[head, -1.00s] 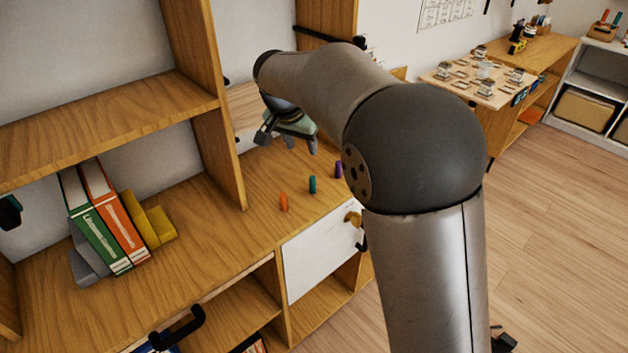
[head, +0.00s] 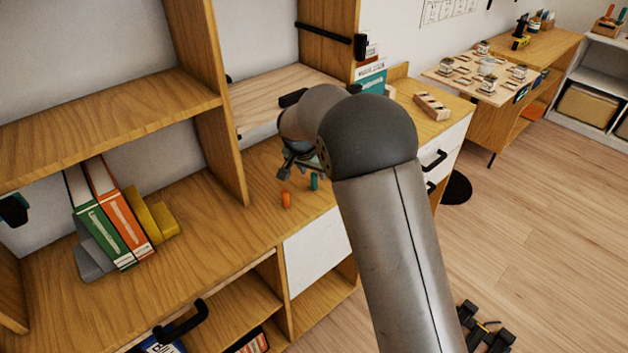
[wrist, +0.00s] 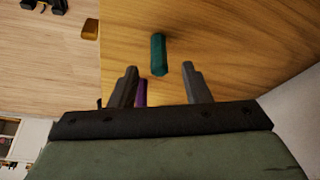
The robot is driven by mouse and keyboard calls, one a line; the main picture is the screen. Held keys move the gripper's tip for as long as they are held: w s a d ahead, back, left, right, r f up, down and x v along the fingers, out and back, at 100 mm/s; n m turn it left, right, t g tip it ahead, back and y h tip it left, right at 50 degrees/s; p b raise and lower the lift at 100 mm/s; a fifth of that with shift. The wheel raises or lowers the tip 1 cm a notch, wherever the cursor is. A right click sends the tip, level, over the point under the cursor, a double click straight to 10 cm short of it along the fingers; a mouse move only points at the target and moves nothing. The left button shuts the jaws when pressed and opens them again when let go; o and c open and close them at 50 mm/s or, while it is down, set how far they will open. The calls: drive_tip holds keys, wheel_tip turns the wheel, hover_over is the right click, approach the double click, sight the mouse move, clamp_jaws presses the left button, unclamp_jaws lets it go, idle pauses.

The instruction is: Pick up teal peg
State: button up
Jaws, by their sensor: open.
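The teal peg (head: 314,182) stands on the wooden cabinet top, to the right of the orange peg in the head view. In the wrist view the teal peg (wrist: 159,55) lies just ahead of my gripper, roughly in line with the gap between the fingers. My gripper (wrist: 161,84) is open and empty, with one finger on each side of the gap. In the head view my gripper (head: 300,170) hangs low over the top, close behind the pegs, partly hidden by my arm.
An orange peg (head: 286,199) stands left of the teal peg. A purple peg (wrist: 141,92) shows beside the left finger in the wrist view. The shelf's upright panel (head: 226,155) stands to the left. Yellow bookends and binders (head: 110,225) are farther left.

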sight(314, 182)
drive_tip(key=shift+x, duration=1.35)
clamp_jaws()
